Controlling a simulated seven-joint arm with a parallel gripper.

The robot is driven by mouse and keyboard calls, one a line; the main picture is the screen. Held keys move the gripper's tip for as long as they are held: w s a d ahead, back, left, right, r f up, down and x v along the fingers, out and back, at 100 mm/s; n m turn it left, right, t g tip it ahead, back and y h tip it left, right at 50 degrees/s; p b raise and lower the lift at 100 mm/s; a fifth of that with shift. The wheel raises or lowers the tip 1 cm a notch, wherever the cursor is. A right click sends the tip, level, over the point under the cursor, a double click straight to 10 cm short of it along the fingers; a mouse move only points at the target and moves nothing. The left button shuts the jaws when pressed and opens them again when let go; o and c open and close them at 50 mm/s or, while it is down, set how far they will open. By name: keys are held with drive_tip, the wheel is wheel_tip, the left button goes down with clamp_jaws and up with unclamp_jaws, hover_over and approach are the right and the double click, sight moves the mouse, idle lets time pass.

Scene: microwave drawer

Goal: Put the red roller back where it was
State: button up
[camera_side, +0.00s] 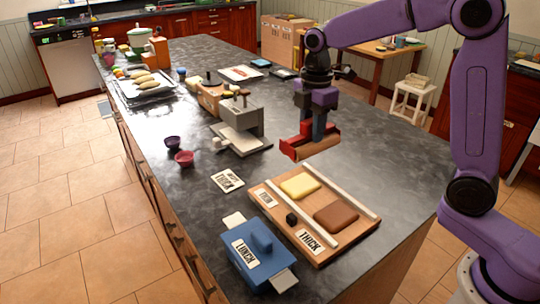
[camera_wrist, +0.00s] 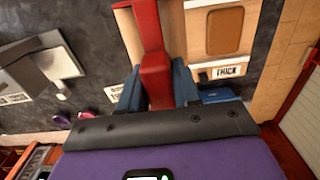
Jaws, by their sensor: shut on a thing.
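The red roller (camera_side: 293,151) is in my gripper (camera_side: 319,132), held by its red handle above the dark worktop (camera_side: 370,125). A tan, wood-coloured roller part shows beside the red frame. In the wrist view, the red roller (camera_wrist: 153,45) rises between the blue fingers of my gripper (camera_wrist: 157,92), with tan parts on both sides. The fingers are shut on it. A wooden board (camera_side: 352,250) with two pale rails lies nearer the camera, holding a cream slab (camera_side: 299,185) and a brown slab (camera_side: 336,216). Its labels include THICK (camera_side: 310,241).
A blue box (camera_side: 254,262) labelled LUNCH stands left of the board. A white card (camera_side: 228,180) lies behind it. A grey machine (camera_side: 238,122) and two small bowls (camera_side: 184,158) stand left of my gripper. Bare worktop surrounds the area below it.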

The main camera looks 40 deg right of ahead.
drive_tip(key=w+f, duration=0.3)
drive_tip(key=w, duration=0.1)
drive_tip(key=w+a+f, duration=0.1)
drive_tip(key=w+f, duration=0.2)
drive_tip(key=w, duration=0.2)
drive_tip(key=w+a+f, duration=0.1)
drive_tip(key=w+f, duration=0.3)
drive_tip(key=w, duration=0.1)
drive_tip(key=shift+w+a+f, duration=0.1)
drive_tip(key=shift+f, duration=1.35)
drive_tip(key=shift+f, duration=0.25)
